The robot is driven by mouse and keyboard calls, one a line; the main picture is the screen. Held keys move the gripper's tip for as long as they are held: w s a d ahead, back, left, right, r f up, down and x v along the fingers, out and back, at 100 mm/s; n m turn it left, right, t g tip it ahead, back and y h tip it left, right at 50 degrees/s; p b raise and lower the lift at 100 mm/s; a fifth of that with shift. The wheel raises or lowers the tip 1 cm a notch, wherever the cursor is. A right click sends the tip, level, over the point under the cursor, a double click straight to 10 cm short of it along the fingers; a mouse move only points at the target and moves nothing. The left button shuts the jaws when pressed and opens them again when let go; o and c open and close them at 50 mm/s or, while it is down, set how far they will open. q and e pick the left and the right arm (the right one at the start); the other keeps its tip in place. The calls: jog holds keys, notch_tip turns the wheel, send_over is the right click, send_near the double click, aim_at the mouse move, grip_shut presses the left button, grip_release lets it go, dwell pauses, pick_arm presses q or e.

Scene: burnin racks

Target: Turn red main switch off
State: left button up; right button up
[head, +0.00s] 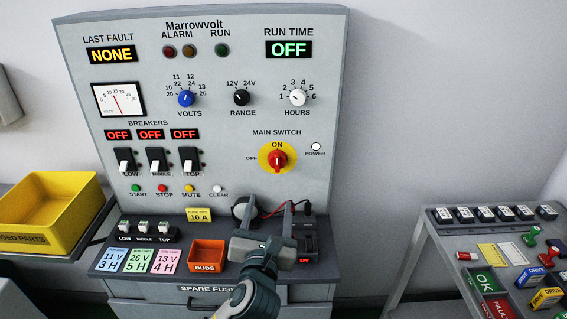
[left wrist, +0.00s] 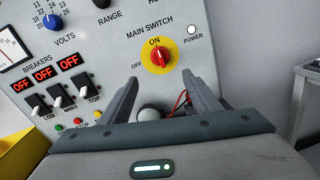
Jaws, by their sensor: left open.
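The red main switch (head: 277,160) is a red knob on a yellow round plate on the grey control panel (head: 215,105). It stands upright, pointing at the ON label, with OFF printed to its left. It also shows in the left wrist view (left wrist: 158,57), above and between the finger tips. My left gripper (head: 266,204) is open and empty, below the switch and in front of the panel's lower part. Its fingers (left wrist: 160,87) are apart and do not touch the switch. My right gripper is not in view.
Three breaker levers (head: 156,160) and small buttons (head: 164,188) lie left of the switch. A white power lamp (head: 316,147) is to its right. An orange duds bin (head: 207,254) and red wires sit on the ledge below. A yellow bin (head: 48,212) stands left; a cluttered cart (head: 415,245) stands right.

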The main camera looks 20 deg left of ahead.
pick_arm(q)
jog(key=p, duration=0.3)
send_near(277, 165)
jog(key=x, duration=0.9)
jog(key=shift+w, duration=0.1)
jog(key=shift+c, duration=0.3)
jog(key=c, duration=1)
